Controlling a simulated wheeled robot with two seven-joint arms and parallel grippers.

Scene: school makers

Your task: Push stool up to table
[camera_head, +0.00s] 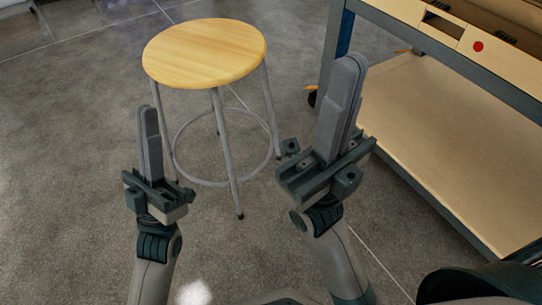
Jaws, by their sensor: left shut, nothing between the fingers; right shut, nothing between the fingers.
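The stool (204,52) has a round light-wood seat, grey metal legs and a ring near the floor. It stands upright at the upper middle of the head view, apart from the table. The table (440,105) is at the right, with a dark blue-grey frame, a wooden top and a wooden lower shelf. My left gripper (149,112) is shut and empty, in front of the stool's left side. My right gripper (350,68) is shut and empty, between the stool and the table in the picture, overlapping part of the table. Neither gripper visibly holds the stool.
A red dot (478,47) marks the tabletop's front. Grey floor (70,150) is clear to the left of the stool. A dark rounded shape is at the bottom right.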

